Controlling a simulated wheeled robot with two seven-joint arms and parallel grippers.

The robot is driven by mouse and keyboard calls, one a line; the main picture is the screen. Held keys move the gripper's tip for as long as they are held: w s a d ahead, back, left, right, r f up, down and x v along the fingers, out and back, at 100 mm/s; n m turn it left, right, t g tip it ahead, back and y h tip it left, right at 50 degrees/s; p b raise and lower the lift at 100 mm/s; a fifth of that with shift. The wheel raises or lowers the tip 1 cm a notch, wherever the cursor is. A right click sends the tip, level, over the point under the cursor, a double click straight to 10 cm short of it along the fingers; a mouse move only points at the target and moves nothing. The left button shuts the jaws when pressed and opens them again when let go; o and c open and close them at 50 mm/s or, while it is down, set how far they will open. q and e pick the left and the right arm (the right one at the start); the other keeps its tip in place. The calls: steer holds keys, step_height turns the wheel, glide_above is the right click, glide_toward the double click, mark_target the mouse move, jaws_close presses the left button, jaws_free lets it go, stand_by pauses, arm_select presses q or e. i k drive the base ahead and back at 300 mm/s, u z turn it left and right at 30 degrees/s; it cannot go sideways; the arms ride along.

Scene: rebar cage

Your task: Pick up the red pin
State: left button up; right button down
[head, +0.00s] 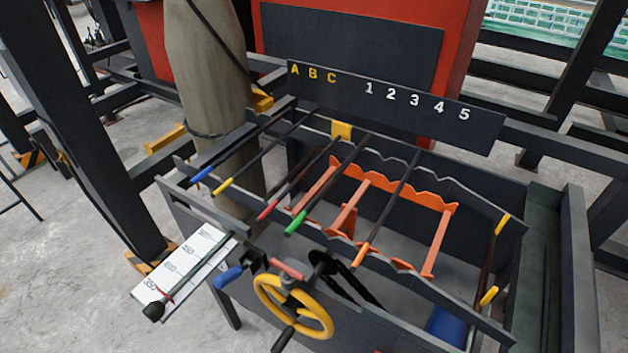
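A dark rod with a red end (268,210) lies in the notched rack, between the yellow-ended rod (223,187) and the green-ended rod (296,222). Its red end points toward the front of the rack, and its shaft runs back and to the right. A separate short red cylinder (288,269) sits at the front of the rack, just above the yellow handwheel (292,306). I cannot tell from the picture which of these two red items is the pin. Neither of my grippers can be made out in the head view.
A blue-ended rod (202,174) and an orange-ended rod (362,256) also lie across the rack. A sign (395,105) with letters and numbers stands behind. A white scale plate (185,268) and a blue handle (229,277) stick out at front left. Dark posts stand at both sides.

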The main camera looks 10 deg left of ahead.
mark_target(288, 273)
steer(key=u, duration=1.3)
steer(key=k, duration=0.85)
steer(key=z, duration=1.25)
steer(key=i, duration=0.5)
steer(key=u, duration=0.05)
